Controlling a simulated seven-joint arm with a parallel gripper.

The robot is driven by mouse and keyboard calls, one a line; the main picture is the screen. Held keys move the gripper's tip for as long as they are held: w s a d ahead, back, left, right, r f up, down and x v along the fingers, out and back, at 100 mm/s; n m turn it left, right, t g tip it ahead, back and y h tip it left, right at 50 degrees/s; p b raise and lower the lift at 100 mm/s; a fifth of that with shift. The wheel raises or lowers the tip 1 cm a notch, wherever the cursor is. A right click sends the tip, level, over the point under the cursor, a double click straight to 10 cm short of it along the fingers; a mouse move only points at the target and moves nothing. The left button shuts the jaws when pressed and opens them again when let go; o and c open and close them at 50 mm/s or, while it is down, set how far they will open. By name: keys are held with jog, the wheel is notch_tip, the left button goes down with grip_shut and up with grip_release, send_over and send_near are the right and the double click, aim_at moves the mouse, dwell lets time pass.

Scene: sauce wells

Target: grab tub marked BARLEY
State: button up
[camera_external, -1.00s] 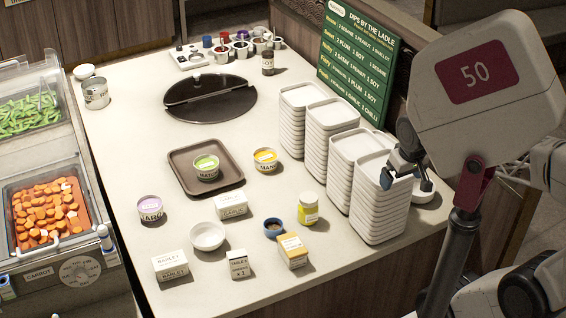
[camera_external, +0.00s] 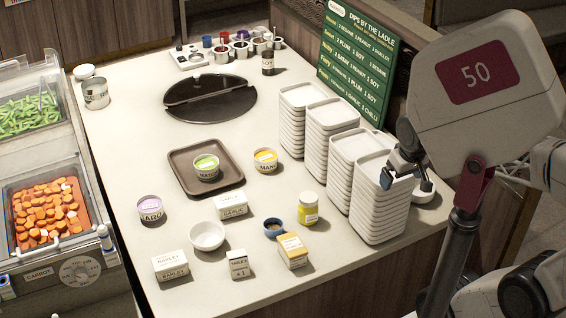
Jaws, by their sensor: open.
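A white rectangular carton (camera_external: 170,266) whose side lettering appears to read BARLEY stands at the front left of the counter. Round tubs stand farther back: a purple-lidded one marked TARO (camera_external: 150,209), a green-lidded one (camera_external: 206,167) on a brown tray, and a yellow-lidded one marked MANGO (camera_external: 265,160). I see no BARLEY lettering on these round tubs. My gripper (camera_external: 407,181) is open, at the right by the front stack of white trays, well to the right of the BARLEY carton. Whether it touches the stack I cannot tell.
Near the carton are a white bowl (camera_external: 207,236), a TABLE sign (camera_external: 239,265), a second white carton (camera_external: 231,205), a yellow-topped box (camera_external: 291,250), a blue cup (camera_external: 273,228) and a yellow jar (camera_external: 308,209). Tall tray stacks (camera_external: 380,205) stand at right.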

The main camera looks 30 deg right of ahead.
jog(key=shift+c, duration=0.8)
jog(key=w+a+f+m+g+y, duration=0.1)
jog(key=w+a+f+m+y, duration=0.2)
jog(key=w+a, duration=0.5)
jog(key=w+a+f+m+g+y, duration=0.2)
jog(key=w+a+f+m+y, duration=0.15)
jog(key=a, duration=0.95)
jog(key=w+a+f+m+g+y, duration=0.1)
jog(key=w+a+f+m+y, duration=0.25)
jog(key=a, duration=0.65)
jog(key=w+a+f+m+y, duration=0.1)
jog(key=w+a+f+m, duration=0.1)
jog(key=a+f, duration=0.2)
jog(key=w+a+f+m+t+y, duration=0.1)
jog(key=w+a+f+m, duration=0.2)
jog(key=a, duration=0.5)
jog(key=w+a+f+m+y, duration=0.1)
jog(key=w+a+f+m, duration=0.1)
jog(key=a+f, duration=0.3)
jog(key=shift+w+a+f+m+t+y, duration=0.15)
jog(key=shift+w+a+m+t, duration=0.1)
jog(key=shift+a, duration=0.2)
jog(key=shift+w+a+f+m+t+y, duration=0.1)
jog(key=shift+w+a+m+t+y, duration=0.1)
jog(key=shift+a, duration=0.25)
jog(key=shift+w+a+f+m, duration=0.1)
jog(key=shift+a+f+m, duration=0.15)
jog(key=shift+a+f, duration=0.1)
